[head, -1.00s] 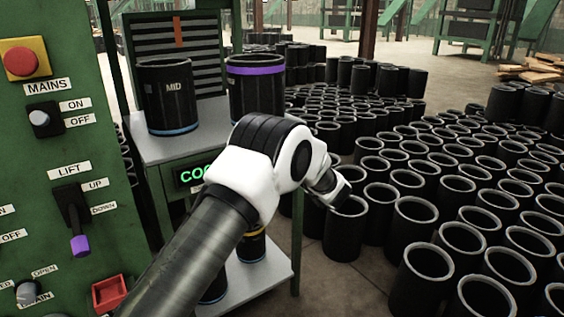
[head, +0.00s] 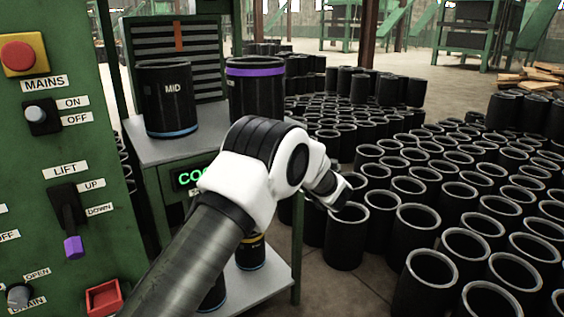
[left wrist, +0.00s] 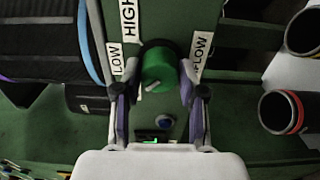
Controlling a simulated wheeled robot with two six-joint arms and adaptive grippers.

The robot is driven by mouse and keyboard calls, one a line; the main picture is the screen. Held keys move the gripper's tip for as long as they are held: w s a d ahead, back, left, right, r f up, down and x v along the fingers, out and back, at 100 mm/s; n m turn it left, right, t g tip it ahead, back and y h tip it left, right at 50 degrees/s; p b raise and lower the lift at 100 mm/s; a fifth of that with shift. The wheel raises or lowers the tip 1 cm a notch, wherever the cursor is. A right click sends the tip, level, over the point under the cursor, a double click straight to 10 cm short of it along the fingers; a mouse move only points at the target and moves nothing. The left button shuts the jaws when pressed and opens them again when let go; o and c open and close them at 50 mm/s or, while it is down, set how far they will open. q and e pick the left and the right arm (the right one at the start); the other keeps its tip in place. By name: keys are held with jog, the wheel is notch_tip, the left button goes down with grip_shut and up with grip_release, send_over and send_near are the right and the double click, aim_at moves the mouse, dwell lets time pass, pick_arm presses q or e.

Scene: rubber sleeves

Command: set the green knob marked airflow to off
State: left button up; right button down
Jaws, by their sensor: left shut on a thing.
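The green knob (left wrist: 158,66) shows in the left wrist view on a dark green panel, with a short white mark on its lower edge. My left gripper (left wrist: 159,72) has its two fingers on either side of the knob and is shut on it. The labels LOW (left wrist: 116,58) and HIGH (left wrist: 129,18) are to its left, and a partly covered label ending in FLOW (left wrist: 202,52) is to its right. No OFF label for this knob shows. In the head view my left arm hides the knob and the gripper. My right gripper is not in view.
A bench (head: 140,129) carries a sleeve marked MID (head: 168,100) and a purple-banded sleeve (head: 256,88). A lit display (head: 190,178) is on its front, partly behind my arm. A green control panel (head: 20,150) stands left. Many black sleeves (head: 417,225) fill the floor right.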

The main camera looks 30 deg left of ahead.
pick_arm(q)
jog(key=o, duration=1.2)
jog(key=shift+c, duration=0.2)
jog(key=v, duration=1.2)
jog(key=shift+f, duration=0.1)
